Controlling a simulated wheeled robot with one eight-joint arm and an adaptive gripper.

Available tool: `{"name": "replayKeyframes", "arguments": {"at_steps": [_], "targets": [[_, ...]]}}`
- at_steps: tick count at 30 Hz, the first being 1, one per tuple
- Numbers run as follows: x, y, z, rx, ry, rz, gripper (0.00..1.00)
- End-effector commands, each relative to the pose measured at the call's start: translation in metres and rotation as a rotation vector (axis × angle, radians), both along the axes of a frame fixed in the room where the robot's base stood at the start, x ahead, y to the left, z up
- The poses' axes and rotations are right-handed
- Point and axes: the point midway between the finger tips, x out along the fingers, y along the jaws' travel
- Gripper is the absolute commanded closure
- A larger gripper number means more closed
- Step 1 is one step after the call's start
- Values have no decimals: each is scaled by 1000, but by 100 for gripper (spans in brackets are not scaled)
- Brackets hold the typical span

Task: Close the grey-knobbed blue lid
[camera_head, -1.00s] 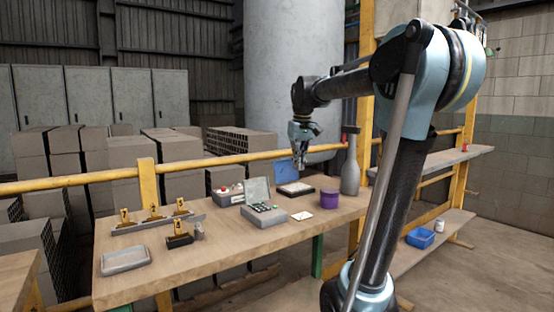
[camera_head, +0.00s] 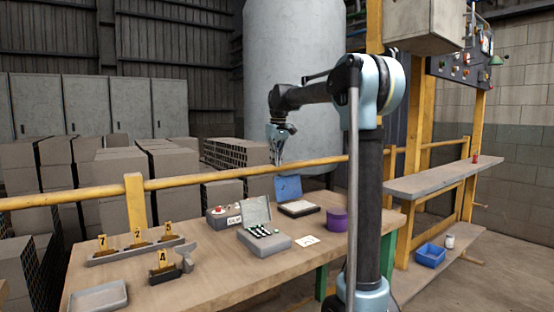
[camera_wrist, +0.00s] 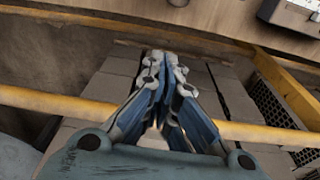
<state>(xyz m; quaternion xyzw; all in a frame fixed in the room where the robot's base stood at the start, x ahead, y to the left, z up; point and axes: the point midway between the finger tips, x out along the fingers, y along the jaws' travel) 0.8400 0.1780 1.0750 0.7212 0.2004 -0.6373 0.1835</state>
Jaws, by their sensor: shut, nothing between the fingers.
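The blue lid (camera_head: 288,188) stands raised, open, at the back of a shallow dark-edged box (camera_head: 299,208) with a pale inside, on the wooden table. Its grey knob is too small to make out. My gripper (camera_head: 279,160) is shut and empty, just above the lid in the head view and apart from it in the picture. How far it is from the lid in depth I cannot tell. In the wrist view the closed fingers (camera_wrist: 168,58) point over the railing and grey blocks, and the lid does not show clearly.
A grey case with a raised pale lid (camera_head: 256,211) and a purple pot (camera_head: 336,221) stand near the box. Numbered yellow tags (camera_head: 136,239) and a grey tray (camera_head: 98,297) are at left. A yellow railing (camera_head: 230,173) runs behind the table (camera_head: 200,285).

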Motion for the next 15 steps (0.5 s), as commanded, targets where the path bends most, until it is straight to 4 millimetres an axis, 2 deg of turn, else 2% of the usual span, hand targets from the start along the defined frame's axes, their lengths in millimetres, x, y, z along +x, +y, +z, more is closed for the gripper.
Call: {"name": "replayKeyframes", "arguments": {"at_steps": [10,15], "targets": [[6,3,-62,0,0,0,100],[-12,-9,-55,0,0,-2,100]]}}
